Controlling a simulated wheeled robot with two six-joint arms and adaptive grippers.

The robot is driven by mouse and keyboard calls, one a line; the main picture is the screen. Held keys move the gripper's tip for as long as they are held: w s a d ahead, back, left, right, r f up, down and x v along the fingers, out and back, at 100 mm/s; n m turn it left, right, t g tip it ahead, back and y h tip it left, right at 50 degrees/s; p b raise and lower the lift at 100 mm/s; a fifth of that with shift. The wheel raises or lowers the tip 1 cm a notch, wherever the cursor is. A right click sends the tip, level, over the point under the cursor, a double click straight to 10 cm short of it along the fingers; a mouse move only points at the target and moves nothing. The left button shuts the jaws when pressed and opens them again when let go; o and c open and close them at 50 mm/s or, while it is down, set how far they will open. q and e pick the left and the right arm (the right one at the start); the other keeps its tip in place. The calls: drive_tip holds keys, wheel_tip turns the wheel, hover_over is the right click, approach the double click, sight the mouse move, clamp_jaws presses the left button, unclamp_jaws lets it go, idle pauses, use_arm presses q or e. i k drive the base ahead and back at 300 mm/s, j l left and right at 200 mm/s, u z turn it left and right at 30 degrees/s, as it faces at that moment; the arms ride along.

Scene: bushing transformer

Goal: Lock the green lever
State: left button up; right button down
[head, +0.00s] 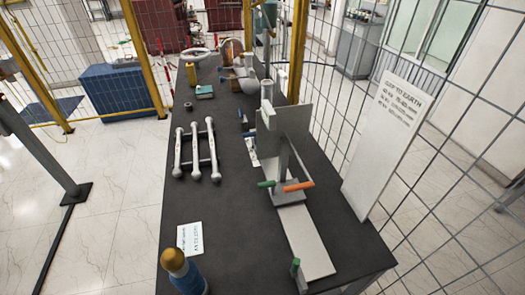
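A grey upright panel mechanism (287,140) stands on the dark table, to the right of its middle. A short green lever handle (266,184) points left from the mechanism's low front. An orange handle (299,186) points right beside it. Another green handle (296,267) stands upright near the table's front edge, beside a flat grey plate (305,245). Neither of my grippers is in view.
The dark table (225,215) carries several grey rods (196,150), a white card (190,239) and a blue and orange item (184,272). Pipe-like parts crowd its far end. A white sign board (383,140) and wire fence stand right.

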sight(296, 264)
drive_tip(key=k+j+z, duration=0.1)
drive_tip(key=k+j, duration=0.2)
drive_tip(key=k, duration=0.15)
drive_tip(key=k+j, duration=0.3)
drive_tip(key=k, duration=0.2)
drive_tip(key=z, duration=0.05)
